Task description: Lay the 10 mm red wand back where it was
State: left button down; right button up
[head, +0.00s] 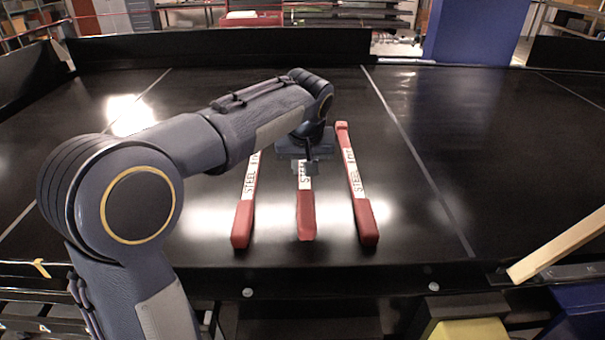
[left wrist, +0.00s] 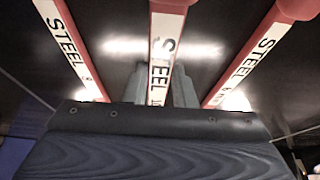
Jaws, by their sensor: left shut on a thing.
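Three wands with red handles and white "STEEL" labels lie side by side on the black conveyor: a left wand (head: 244,217), a middle wand (head: 306,215) and a right wand (head: 364,213). Their handles point to the near edge. My left gripper (head: 304,165) is shut on the middle wand, around its white labelled part; the wand also shows between the fingers in the left wrist view (left wrist: 163,45). The gripper hides its far part, and its size marking cannot be read fully. I cannot tell whether it touches the belt. My right gripper is not in view.
The black conveyor (head: 500,150) is clear to the right of the wands, with pale lines across it. Dark side walls (head: 220,45) stand at the back. A wooden bar (head: 560,245) and a yellow block (head: 468,329) are at the near right.

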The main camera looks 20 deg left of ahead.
aim_at(302, 171)
pick_arm(q)
jog(key=x, duration=0.3)
jog(key=shift+s+a+f+p, duration=0.15)
jog(key=shift+s+f+p, duration=0.1)
jog(key=shift+s+p, duration=0.05)
jog(key=shift+f, duration=0.35)
jog(key=shift+f, duration=0.1)
jog(key=c, duration=1.2)
grip_release()
jog(key=b+v, duration=0.1)
jog(key=v, duration=1.1)
